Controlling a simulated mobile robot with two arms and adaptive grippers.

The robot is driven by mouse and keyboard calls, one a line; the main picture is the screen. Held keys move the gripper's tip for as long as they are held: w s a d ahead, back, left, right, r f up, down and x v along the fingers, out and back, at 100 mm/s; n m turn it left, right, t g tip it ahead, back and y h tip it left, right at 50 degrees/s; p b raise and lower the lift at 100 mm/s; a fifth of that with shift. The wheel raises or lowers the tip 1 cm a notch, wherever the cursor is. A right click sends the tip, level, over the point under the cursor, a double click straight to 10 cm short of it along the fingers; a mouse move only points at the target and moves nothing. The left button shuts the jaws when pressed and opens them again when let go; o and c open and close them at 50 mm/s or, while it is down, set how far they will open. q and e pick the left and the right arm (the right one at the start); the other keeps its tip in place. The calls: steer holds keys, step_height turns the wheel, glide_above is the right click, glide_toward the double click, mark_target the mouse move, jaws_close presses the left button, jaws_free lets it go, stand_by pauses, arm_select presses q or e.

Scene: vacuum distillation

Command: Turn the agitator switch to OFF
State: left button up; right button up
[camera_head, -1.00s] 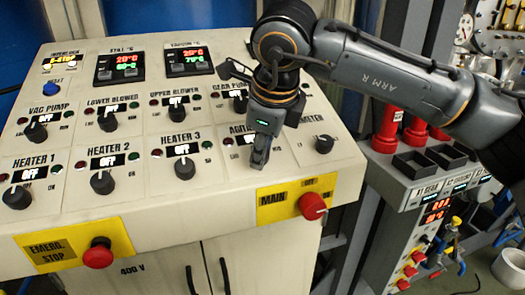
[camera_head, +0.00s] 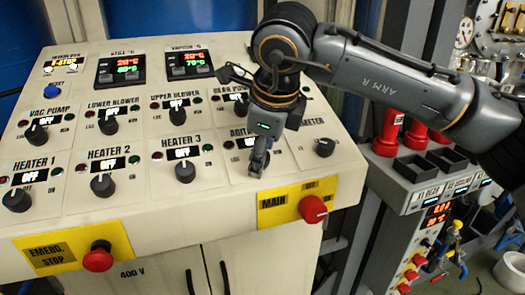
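The agitator switch is on the sloped control panel (camera_head: 70,215), in the lower row between HEATER 3 and the rightmost knob. Its label (camera_head: 241,132) is partly covered by my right gripper (camera_head: 257,168). The gripper points down at the agitator's place, with its fingertips at or close to the knob. My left gripper is not in view.
Beside it are the HEATER 3 knob (camera_head: 185,171) and the rightmost knob (camera_head: 325,147). Below are the yellow MAIN plate with a red rotary switch (camera_head: 313,209) and a red emergency stop button (camera_head: 98,257). Red cylinders and black bins (camera_head: 413,167) stand to the right.

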steer(key=v, duration=1.2)
